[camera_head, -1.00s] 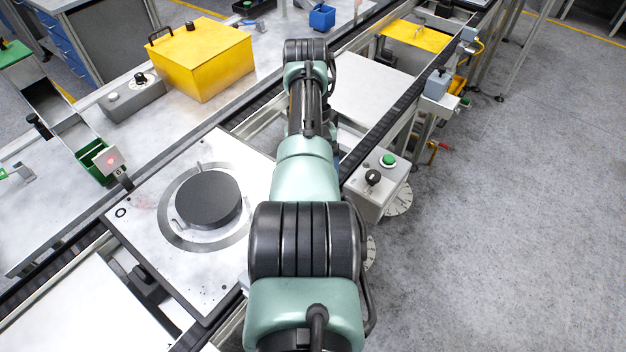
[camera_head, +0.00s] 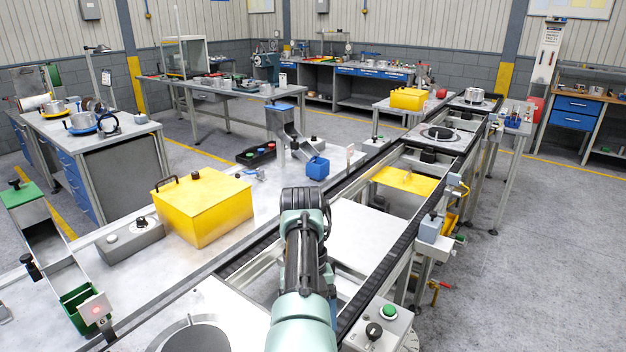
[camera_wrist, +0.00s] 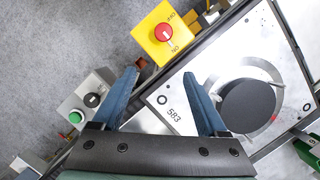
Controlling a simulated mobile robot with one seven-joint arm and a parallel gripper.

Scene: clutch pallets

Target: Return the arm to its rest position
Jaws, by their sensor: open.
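My arm (camera_head: 303,260) reaches forward over the conveyor in the head view, and its end is hidden there behind my own links. In the wrist view my gripper (camera_wrist: 166,92) is open, its two blue fingers spread wide with nothing between them. A pallet (camera_wrist: 180,82) marked 583, carrying a dark round disc (camera_wrist: 248,106), lies below and to the right of the fingers. The right finger overlaps the pallet's edge in the picture; I see no contact. In the head view the disc (camera_head: 198,338) is cut off at the bottom edge.
A yellow box (camera_head: 203,205) stands on the bench left of my arm. A button box (camera_head: 378,328) is at the conveyor's right side. A yellow box with a red switch (camera_wrist: 165,32) shows in the wrist view. The floor at right (camera_head: 520,270) is clear.

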